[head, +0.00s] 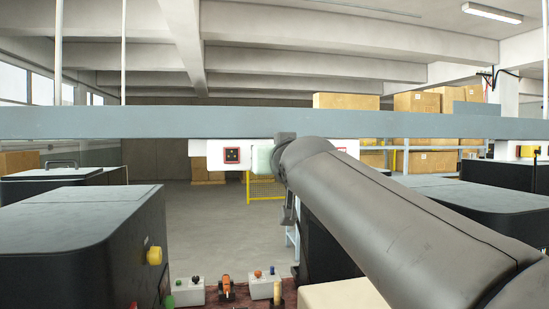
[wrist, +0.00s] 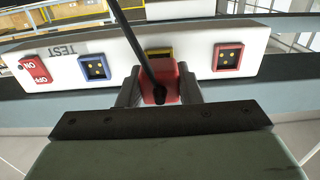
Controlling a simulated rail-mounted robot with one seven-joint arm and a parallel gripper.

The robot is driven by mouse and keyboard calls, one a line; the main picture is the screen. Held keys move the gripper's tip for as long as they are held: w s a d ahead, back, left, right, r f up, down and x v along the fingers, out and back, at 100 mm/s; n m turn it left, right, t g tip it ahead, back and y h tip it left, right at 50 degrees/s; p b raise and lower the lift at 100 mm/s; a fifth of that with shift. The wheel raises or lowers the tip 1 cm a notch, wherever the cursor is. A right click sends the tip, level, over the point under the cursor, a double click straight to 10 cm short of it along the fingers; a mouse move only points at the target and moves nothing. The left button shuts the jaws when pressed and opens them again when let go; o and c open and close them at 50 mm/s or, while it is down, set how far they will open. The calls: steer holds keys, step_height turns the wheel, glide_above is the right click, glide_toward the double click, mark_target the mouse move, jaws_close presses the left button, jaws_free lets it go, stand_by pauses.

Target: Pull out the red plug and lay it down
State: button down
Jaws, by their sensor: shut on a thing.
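In the wrist view my gripper (wrist: 160,92) is shut on the red plug (wrist: 173,84), one finger on each side. A black cable (wrist: 133,38) runs up from the plug across the view. The plug is in front of the yellow-framed socket (wrist: 158,52) on the white outlet strip (wrist: 195,38); I cannot tell whether it touches it. The red-framed socket (wrist: 229,57) beside it is empty, with its contacts showing. In the head view this red socket (head: 231,155) shows left of the pale green gripper body; the fingers and plug are hidden.
The strip also has an empty blue-framed socket (wrist: 93,67) and a red ON/OFF switch (wrist: 34,70). A grey beam (head: 120,122) crosses above the strip. Black machines (head: 70,240) stand at both sides. Below are control boxes (head: 188,291) and small items on a dark red surface.

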steer(key=shift+b+v, duration=0.9)
steer(key=shift+v, duration=1.45)
